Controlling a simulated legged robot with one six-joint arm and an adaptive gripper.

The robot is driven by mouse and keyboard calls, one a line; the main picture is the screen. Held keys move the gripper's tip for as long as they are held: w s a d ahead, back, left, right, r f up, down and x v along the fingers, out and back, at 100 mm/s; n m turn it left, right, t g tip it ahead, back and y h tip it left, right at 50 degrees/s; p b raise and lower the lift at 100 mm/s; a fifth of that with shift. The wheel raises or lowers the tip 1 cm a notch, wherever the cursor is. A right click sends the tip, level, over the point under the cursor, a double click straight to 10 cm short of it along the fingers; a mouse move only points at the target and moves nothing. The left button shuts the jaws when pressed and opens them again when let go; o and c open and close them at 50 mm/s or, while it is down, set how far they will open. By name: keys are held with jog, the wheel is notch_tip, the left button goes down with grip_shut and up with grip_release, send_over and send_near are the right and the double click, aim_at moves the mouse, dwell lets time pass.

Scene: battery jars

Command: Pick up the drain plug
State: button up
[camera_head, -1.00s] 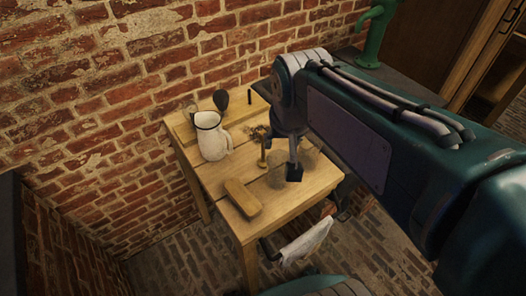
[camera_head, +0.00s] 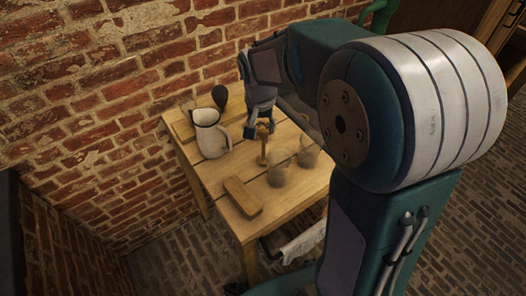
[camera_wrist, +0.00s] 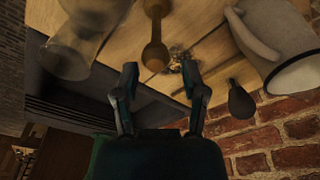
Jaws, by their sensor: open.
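A slim brass-coloured piece (camera_head: 263,148), which looks like the drain plug, stands upright on the wooden table (camera_head: 213,177). In the wrist view this piece (camera_wrist: 155,50) has a rounded end and lies just beyond the fingertips, roughly in line with the gap between them. My gripper (camera_head: 261,130) is open and empty at the upper part of the piece. Its two fingers also show spread in the wrist view (camera_wrist: 160,76). I cannot tell whether a finger touches the piece.
Two clear glass jars (camera_head: 279,175) (camera_head: 308,154) stand to the right. A white enamel jug (camera_head: 210,135) stands to the left, with a dark paddle-shaped thing (camera_head: 219,97) behind. A wooden block (camera_head: 243,197) lies near the front edge. Dark crumbs (camera_wrist: 178,66) lie near the piece.

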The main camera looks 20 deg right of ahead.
aim_at(263, 139)
jog(key=f, duration=0.6)
jog(key=shift+w+d, duration=0.25)
jog(key=shift+d, duration=0.05)
jog(key=shift+r, duration=0.1)
grip_shut()
